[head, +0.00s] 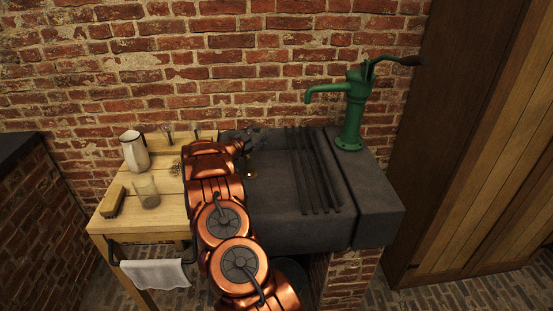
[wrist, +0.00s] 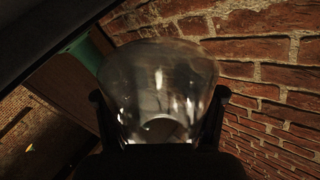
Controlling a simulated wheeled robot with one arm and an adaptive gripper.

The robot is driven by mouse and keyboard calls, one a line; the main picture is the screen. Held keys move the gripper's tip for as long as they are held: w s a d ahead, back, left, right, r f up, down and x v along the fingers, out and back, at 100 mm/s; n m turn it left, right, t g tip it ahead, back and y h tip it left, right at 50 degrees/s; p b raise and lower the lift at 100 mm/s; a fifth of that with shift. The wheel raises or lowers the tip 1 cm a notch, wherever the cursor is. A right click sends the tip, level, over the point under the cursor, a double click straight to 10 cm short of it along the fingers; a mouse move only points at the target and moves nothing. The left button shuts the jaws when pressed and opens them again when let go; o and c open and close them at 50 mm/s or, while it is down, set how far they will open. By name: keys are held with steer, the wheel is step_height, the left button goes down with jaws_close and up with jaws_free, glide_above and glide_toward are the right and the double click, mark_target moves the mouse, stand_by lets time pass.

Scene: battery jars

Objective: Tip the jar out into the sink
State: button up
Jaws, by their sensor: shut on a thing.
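The held jar (wrist: 158,85) is clear glass and fills the middle of the wrist view. My gripper (wrist: 160,118) is shut on it, with one dark finger at each side. A pale curved shape shows low in the glass; I cannot tell whether it is contents or a reflection. In the head view my gripper (head: 253,138) is over the back left of the dark stone sink (head: 270,205). The jar is not clear there, and its tilt is hard to tell. The wrist view is rolled, with the brick courses slanting.
A green hand pump (head: 352,110) stands at the sink's back right. Dark ribs (head: 313,170) run across the sink top. The wooden table (head: 170,215) at left holds a pale jug (head: 134,152), another glass jar (head: 147,193) and a brush (head: 113,202). A brick wall is close behind.

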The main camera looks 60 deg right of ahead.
steer(key=shift+w+r+n+p, duration=0.35)
steer(key=shift+r+n+p, duration=0.2)
steer(key=shift+p, duration=0.6)
steer(key=shift+f+n+p, duration=0.3)
steer(key=shift+f+n, duration=0.05)
steer(key=shift+f, duration=0.1)
steer(key=shift+w+d+f+n+p, duration=0.15)
steer(key=shift+w+n+p, duration=0.15)
steer(key=shift+n, duration=0.25)
steer(key=shift+w+a+f+n+p, duration=0.1)
steer(key=shift+w+f+n+p, duration=0.1)
steer(key=shift+n+p, duration=0.25)
steer(key=shift+w+d+f+n+p, duration=0.1)
steer(key=shift+w+n+p, duration=0.15)
steer(key=shift+n, duration=0.35)
